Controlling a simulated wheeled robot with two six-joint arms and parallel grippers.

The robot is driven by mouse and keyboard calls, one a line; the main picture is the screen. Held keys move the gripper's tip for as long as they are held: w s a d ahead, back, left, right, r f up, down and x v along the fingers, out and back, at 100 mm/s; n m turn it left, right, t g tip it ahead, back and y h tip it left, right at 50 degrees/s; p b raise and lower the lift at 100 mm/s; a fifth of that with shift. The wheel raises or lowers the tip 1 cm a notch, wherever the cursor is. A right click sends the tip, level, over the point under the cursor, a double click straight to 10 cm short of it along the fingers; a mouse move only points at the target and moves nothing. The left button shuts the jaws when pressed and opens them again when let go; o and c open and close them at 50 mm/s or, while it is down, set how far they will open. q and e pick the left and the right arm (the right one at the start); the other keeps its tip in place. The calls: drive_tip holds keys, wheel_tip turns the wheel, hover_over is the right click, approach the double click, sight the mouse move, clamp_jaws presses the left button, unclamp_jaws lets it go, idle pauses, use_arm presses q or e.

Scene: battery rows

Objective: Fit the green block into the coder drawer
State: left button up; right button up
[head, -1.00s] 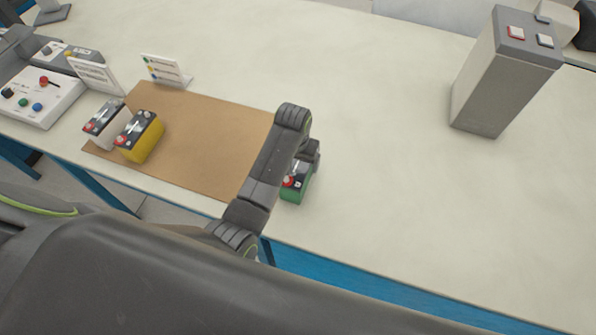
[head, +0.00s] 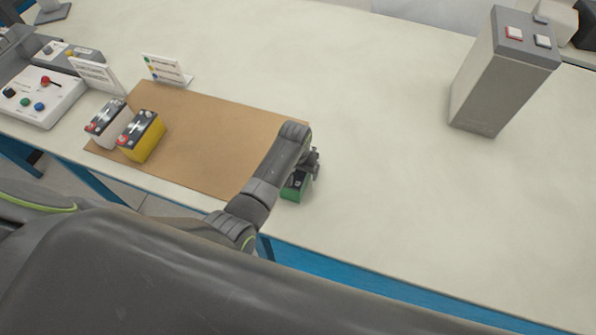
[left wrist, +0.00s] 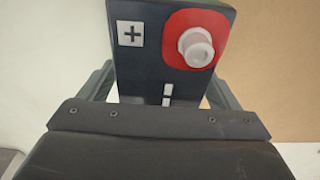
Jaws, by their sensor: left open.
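The green block (head: 290,195) is a battery-like block with a dark top, standing on the table just off the right edge of the brown mat. My left gripper (head: 312,168) is right over it and hides part of its top. In the left wrist view the block's dark top (left wrist: 150,55) shows a plus sign and a red ring with a pale terminal. The open fingers (left wrist: 157,88) show on either side of the block; whether they touch it cannot be told. No drawer can be made out. My right gripper is not in view.
A yellow block (head: 143,140) and a white block (head: 105,122) stand at the mat's (head: 205,130) left end. A tall grey box (head: 498,85) stands at the right. The table's middle is clear.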

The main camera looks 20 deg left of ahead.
use_arm(q)
drive_tip(key=shift+c, duration=0.5)
clamp_jaws()
drive_tip(key=shift+w+r, duration=0.1)
drive_tip(key=shift+w, duration=0.1)
